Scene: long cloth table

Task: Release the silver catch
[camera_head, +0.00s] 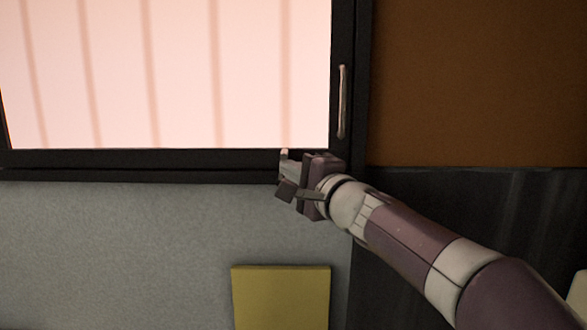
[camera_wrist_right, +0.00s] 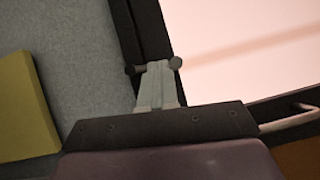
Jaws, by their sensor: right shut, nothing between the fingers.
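A black-framed window (camera_head: 150,160) fills the upper left of the head view. My right gripper (camera_head: 284,172) is at its bottom rail, near the lower right corner. In the right wrist view, my right gripper's pale fingers (camera_wrist_right: 158,85) are together with nothing between them. A small catch-like piece (camera_wrist_right: 175,62) shows at the fingertips, with a rounded end on each side of them. Its pale tip (camera_head: 284,153) seems to stand above the rail in the head view. The fingers hide its middle; I cannot tell whether they touch it. My left gripper is out of view.
A slim silver handle (camera_head: 342,100) stands upright on the window's right stile. A yellow panel (camera_head: 281,296) is below on the grey wall (camera_head: 120,240). A brown panel (camera_head: 475,80) and a dark panel (camera_head: 480,205) lie to the right.

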